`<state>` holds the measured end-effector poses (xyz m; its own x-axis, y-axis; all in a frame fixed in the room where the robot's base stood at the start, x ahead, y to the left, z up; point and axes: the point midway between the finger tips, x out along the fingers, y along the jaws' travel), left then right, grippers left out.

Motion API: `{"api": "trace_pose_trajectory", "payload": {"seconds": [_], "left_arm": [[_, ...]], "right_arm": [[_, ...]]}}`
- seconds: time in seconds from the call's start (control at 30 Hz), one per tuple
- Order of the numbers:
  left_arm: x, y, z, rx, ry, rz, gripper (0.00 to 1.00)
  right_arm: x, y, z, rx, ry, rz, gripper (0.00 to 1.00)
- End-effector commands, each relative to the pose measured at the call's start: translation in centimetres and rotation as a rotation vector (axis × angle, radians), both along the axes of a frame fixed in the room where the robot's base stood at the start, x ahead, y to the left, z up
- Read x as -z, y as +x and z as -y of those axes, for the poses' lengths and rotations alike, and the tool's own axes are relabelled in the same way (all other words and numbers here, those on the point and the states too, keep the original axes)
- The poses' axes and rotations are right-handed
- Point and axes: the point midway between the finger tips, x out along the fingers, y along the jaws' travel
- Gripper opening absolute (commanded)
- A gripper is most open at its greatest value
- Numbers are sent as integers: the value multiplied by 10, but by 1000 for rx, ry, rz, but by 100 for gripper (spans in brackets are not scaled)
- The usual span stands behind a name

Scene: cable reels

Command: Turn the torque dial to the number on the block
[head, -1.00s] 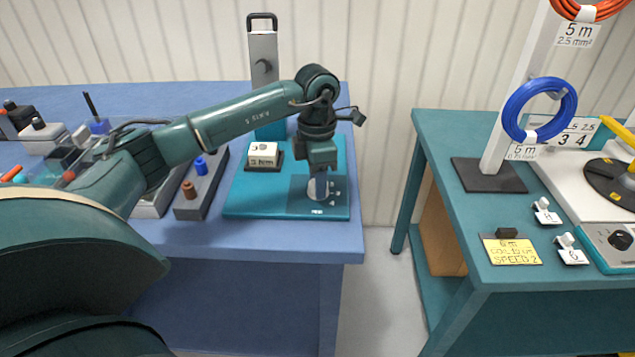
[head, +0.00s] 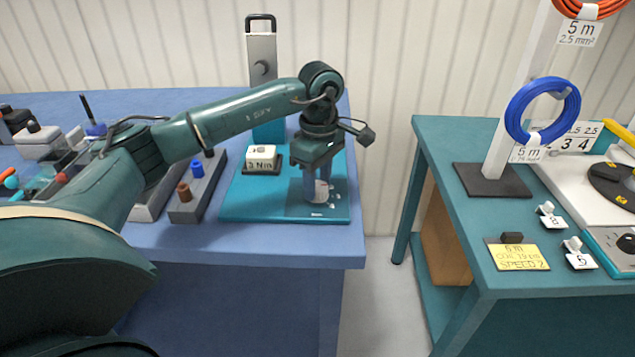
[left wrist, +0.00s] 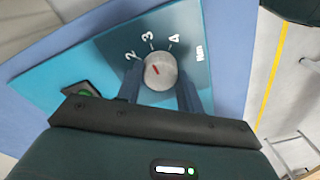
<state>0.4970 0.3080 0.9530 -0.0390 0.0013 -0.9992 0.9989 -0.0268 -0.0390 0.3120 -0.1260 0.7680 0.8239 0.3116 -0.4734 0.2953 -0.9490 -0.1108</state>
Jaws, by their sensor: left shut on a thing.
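A round pale dial (left wrist: 160,71) with a short red mark sits on the teal plate (head: 240,208), with numbers 2, 3 and 4 beside it in the left wrist view. My left gripper (left wrist: 160,85) points down and is shut on the dial, one finger on each side. It also shows in the head view (head: 318,190), partly hiding the dial. The white block (head: 262,160) behind it reads "3 Nm". My right gripper is not in view.
A grey upright tool with a black handle (head: 262,55) stands behind the block. A grey holder with blue and brown pegs (head: 190,205) is left of the plate. Across a gap, a teal table (head: 450,150) holds a stand with cable coils.

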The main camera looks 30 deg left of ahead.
Motion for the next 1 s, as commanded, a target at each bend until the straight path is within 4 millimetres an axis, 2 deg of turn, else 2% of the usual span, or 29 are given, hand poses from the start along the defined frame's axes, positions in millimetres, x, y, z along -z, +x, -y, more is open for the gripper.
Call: {"api": "trace_pose_trajectory", "payload": {"seconds": [0.3,0.77,0.8,1.0], "left_arm": [[-1,0,1,88,-3,3,14],[-1,0,1,97,-3,3,14],[-1,1,1,97,-3,3,40],[-1,0,1,96,-2,2,56]], "right_arm": [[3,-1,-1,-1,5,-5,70],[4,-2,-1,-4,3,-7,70],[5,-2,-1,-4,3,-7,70],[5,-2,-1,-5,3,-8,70]]}}
